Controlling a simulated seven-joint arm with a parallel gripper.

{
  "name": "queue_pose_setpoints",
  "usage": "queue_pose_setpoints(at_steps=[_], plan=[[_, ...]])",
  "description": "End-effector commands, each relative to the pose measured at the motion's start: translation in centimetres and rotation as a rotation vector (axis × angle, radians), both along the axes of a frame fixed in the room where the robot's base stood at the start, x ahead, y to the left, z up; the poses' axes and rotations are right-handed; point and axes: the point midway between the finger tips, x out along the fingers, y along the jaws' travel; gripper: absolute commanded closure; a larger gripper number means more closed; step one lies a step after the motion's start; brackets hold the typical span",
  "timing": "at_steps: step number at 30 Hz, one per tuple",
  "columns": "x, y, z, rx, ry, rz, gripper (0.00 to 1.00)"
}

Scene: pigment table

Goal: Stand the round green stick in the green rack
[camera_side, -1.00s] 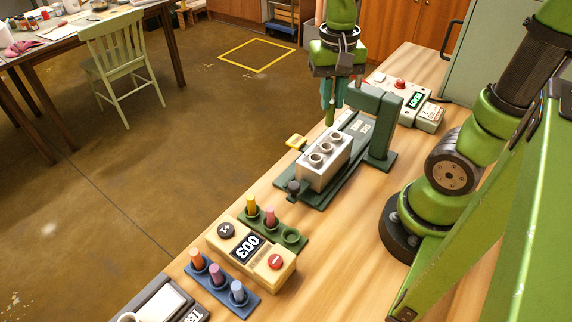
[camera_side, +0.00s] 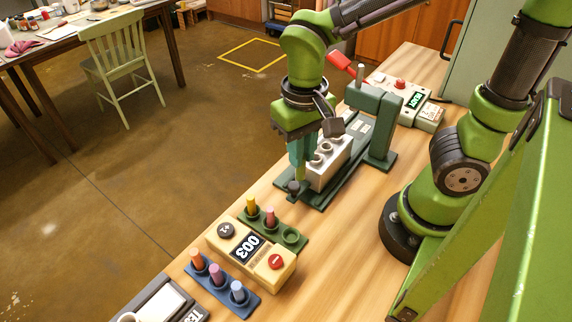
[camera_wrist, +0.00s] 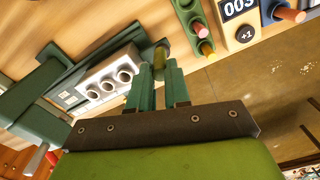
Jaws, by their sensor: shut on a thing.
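My gripper (camera_side: 300,158) is shut on the round green stick (camera_side: 300,173), which hangs roughly upright below the fingers at the near end of the grey block. In the wrist view the stick (camera_wrist: 160,54) shows between the teal fingertips (camera_wrist: 159,72). The green rack (camera_side: 263,229) stands on the table, nearer the camera and left of my gripper. It holds a yellow stick (camera_side: 251,205) and a red-pink stick (camera_side: 270,217). Its right socket (camera_side: 291,236) is empty. The rack (camera_wrist: 192,15) also shows at the top of the wrist view.
A grey block (camera_side: 329,168) with round holes sits on a dark green press (camera_side: 381,125) right of my gripper. A counter box (camera_side: 242,247) reading 003 and a blue rack (camera_side: 220,283) with several sticks stand beside the green rack. Bare wood lies to the right.

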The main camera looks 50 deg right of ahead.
Motion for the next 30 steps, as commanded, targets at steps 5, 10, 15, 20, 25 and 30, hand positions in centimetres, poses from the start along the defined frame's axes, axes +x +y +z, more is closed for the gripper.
queue_pose_setpoints(at_steps=[5,10,15,20,25,30], plan=[[-2.4,4.9,-1.9,-0.002,0.003,0.128,1.0],[-3.3,6.9,-3.1,-0.003,0.001,0.124,1.0],[-2.9,7.0,-3.6,-0.001,0.0,0.078,1.0],[-2.9,6.9,-4.8,-0.002,0.002,0.077,1.0],[-2.9,6.9,-6.2,-0.002,0.002,0.077,1.0],[-2.9,7.0,-7.1,-0.001,0.0,0.077,1.0]])
